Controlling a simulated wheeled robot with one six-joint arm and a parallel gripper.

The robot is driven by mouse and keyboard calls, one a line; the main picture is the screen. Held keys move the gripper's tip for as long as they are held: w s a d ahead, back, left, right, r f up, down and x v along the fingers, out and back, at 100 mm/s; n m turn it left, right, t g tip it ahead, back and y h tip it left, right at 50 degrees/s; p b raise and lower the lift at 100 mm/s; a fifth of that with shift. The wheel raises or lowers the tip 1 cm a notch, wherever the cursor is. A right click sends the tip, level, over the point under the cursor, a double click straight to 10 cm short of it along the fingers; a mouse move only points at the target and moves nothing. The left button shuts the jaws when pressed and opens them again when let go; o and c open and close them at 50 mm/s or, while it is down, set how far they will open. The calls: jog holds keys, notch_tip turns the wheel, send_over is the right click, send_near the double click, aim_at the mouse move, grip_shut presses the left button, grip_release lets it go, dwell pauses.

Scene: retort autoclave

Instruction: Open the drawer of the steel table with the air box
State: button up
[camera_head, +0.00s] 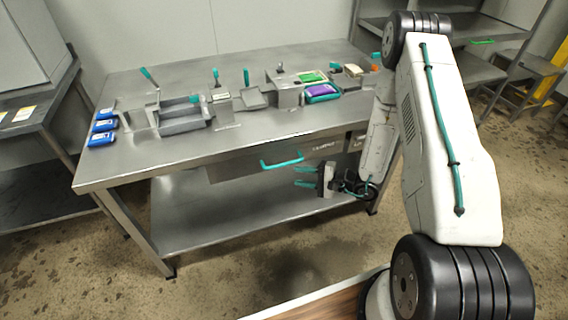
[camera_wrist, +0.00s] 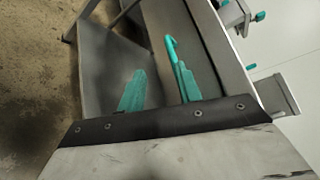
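The steel table (camera_head: 170,155) stands in the middle of the head view, with a drawer front (camera_head: 235,170) under its top. The drawer looks shut. Its teal bar handle (camera_head: 282,161) juts out from the front. My gripper (camera_head: 304,177) is just below and right of the handle, its two teal fingers apart and pointing left, with nothing between them. In the wrist view my gripper (camera_wrist: 160,90) is open, and the handle (camera_wrist: 171,48) shows past the tip of the right finger. I cannot tell which item is the air box.
Steel fixtures and trays (camera_head: 183,119) with teal levers stand on the tabletop, with several blue items (camera_head: 103,127) at its left end. A lower shelf (camera_head: 215,210) spans beneath. Other steel tables stand left and right. The floor before the table is clear.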

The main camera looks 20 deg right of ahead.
aim_at(287, 164)
jog(key=shift+n+t+h, duration=0.5)
jog(key=shift+n+t, duration=0.2)
jog(key=shift+n, duration=0.1)
jog(key=w+a, duration=0.1)
jog(key=w, duration=0.1)
jog(key=w+a, duration=0.1)
jog(key=w, duration=0.2)
jog(key=w+a, duration=0.1)
jog(key=w, duration=0.1)
jog(key=shift+w+a+f, duration=0.25)
jog(key=shift+w+a, duration=0.15)
jog(key=shift+c, duration=0.3)
grip_shut()
